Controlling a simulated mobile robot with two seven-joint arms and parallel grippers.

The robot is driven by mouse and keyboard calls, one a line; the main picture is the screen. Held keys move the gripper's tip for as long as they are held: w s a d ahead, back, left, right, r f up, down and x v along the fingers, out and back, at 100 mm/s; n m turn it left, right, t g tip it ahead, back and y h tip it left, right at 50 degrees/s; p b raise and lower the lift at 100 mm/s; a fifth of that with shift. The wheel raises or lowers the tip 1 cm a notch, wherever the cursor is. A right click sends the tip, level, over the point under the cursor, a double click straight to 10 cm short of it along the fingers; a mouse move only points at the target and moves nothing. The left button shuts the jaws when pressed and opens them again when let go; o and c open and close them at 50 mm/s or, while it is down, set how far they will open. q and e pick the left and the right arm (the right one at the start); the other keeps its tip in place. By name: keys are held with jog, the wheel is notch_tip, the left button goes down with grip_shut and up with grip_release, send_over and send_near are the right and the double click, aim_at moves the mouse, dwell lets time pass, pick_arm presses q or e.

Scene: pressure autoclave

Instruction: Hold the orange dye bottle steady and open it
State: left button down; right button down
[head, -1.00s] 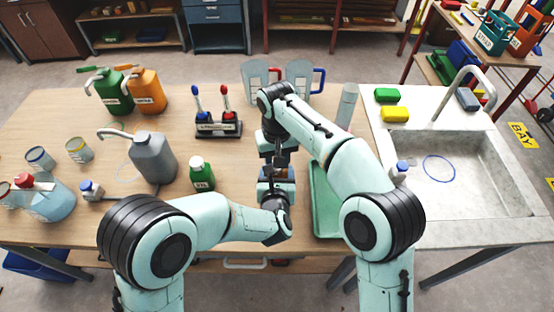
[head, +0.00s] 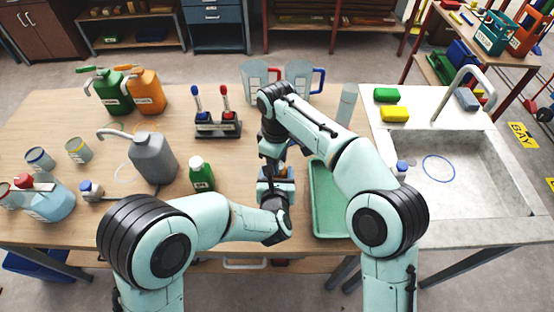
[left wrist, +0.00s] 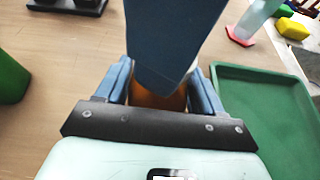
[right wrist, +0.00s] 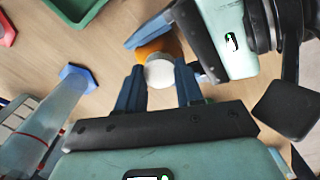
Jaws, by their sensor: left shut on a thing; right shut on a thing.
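The orange dye bottle (right wrist: 155,47) is mostly hidden by my grippers. Its orange body shows in the right wrist view, with a round white cap (right wrist: 160,74) on top. In the left wrist view a strip of the orange body (left wrist: 158,101) shows between the fingers. My left gripper (head: 280,175) is shut on the bottle's body from the side. My right gripper (head: 276,163) is above it, its fingers (right wrist: 162,82) on either side of the white cap and shut on it. The cap still sits at the bottle's top; whether it is loose cannot be told.
A green tray (head: 324,222) lies right of the grippers. A green bottle (head: 201,176) with a white cap stands to the left, near a grey spouted can (head: 153,158). A rack (head: 217,128) and jugs (head: 303,77) stand behind. The sink (head: 470,165) is at right.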

jog(key=shift+r, duration=0.15)
jog(key=shift+r, duration=0.95)
jog(key=shift+r, duration=2)
pick_arm(q)
jog(key=shift+c, duration=0.3)
grip_release()
